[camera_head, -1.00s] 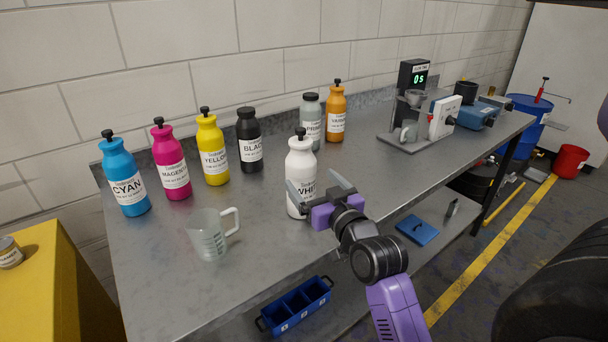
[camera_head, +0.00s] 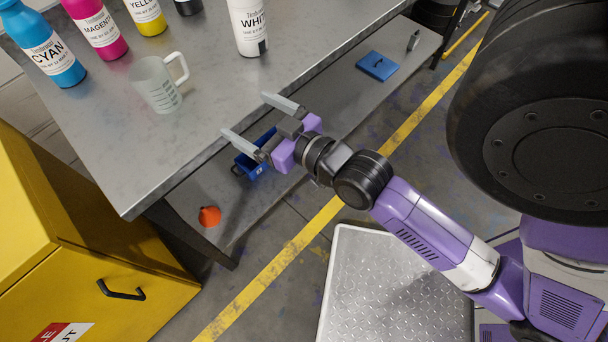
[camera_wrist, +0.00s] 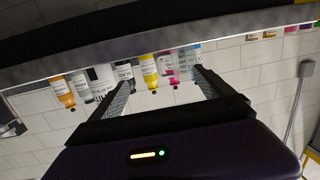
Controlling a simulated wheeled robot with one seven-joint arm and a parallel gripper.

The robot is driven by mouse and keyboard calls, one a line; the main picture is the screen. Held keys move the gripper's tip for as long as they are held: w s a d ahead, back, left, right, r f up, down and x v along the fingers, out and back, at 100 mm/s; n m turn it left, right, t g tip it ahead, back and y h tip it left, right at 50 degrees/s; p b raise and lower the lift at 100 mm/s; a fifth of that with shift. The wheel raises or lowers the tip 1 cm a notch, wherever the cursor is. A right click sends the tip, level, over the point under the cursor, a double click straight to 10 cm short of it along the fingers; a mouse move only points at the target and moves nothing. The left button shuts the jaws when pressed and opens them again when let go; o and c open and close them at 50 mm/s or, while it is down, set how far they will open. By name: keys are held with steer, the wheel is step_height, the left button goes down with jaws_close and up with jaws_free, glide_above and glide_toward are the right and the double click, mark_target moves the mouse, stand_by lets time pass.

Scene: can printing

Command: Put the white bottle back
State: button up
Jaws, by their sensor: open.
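The white bottle (camera_head: 248,27) stands upright on the grey metal table (camera_head: 215,115), near its front edge, with its top cut off by the head view's upper border. My gripper (camera_head: 248,116) is open and empty. It is apart from the bottle, out beyond the table's front edge and nearer my body. In the wrist view, the picture is upside down and the row of bottles shows small beyond the two spread fingers. Nothing is between the fingers.
Cyan (camera_head: 46,45), magenta (camera_head: 97,28) and yellow (camera_head: 147,14) bottles stand behind a clear measuring jug (camera_head: 155,85). A yellow cabinet (camera_head: 60,250) is at left. Open floor lies in front.

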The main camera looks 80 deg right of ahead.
steer(key=s+a+f+n+y, duration=0.2)
steer(key=s+a+n+y, duration=0.3)
steer(key=s+a, duration=0.8)
steer(key=a+y, duration=0.2)
steer(key=a, duration=0.2)
steer(key=shift+s+a, duration=0.3)
steer(key=shift+s, duration=0.05)
